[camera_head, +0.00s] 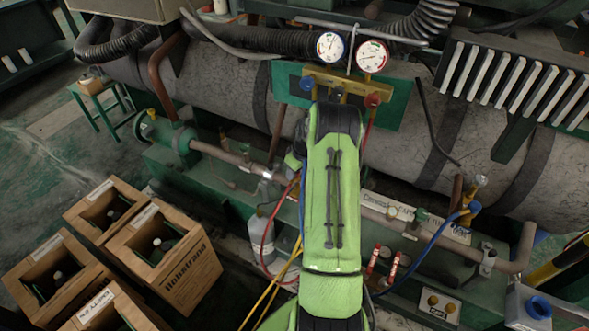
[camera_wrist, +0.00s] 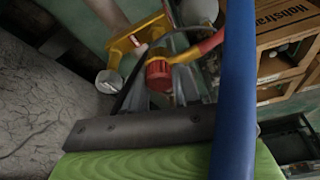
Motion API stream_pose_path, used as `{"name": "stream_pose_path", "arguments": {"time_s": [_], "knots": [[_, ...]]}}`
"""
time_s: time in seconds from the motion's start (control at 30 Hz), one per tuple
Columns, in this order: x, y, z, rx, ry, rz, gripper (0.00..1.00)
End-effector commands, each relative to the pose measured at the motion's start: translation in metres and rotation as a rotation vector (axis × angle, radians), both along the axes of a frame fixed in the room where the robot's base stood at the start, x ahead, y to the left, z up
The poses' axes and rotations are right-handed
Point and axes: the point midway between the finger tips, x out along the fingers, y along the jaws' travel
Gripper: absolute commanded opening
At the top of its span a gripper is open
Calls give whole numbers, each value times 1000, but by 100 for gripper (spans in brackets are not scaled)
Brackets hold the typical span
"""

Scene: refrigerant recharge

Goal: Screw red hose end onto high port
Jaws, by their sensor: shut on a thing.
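In the wrist view my gripper (camera_wrist: 163,90) is shut on a red ribbed hose end (camera_wrist: 160,73). The red hose (camera_wrist: 205,47) with a yellow sleeve rises from it to the upper right. A yellow fitting (camera_wrist: 146,38) with a round grey cap (camera_wrist: 109,81) stands close beside the hose end; it looks like the high port's valve. I cannot tell whether the hose end touches the port or sits on its thread. In the head view my green arm hides the gripper and the port. Part of the red hose (camera_head: 266,240) shows left of the arm.
The gauge manifold (camera_head: 340,84) hangs behind my arm's upper end. A blue hose (camera_wrist: 235,90) crosses the wrist view close to the camera. A blue hose (camera_head: 430,245) runs to a brass valve (camera_head: 473,190) at right. Wooden crates (camera_head: 180,255) stand on the floor at left.

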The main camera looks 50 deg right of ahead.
Motion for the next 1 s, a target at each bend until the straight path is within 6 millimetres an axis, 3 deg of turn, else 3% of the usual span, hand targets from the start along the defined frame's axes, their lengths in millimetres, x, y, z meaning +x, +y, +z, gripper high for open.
{"name": "stream_pose_path", "arguments": {"time_s": [0.23,1.0], "knots": [[0,0,-28,0,0,0,2],[0,0,-23,-1,0,0,2]]}}
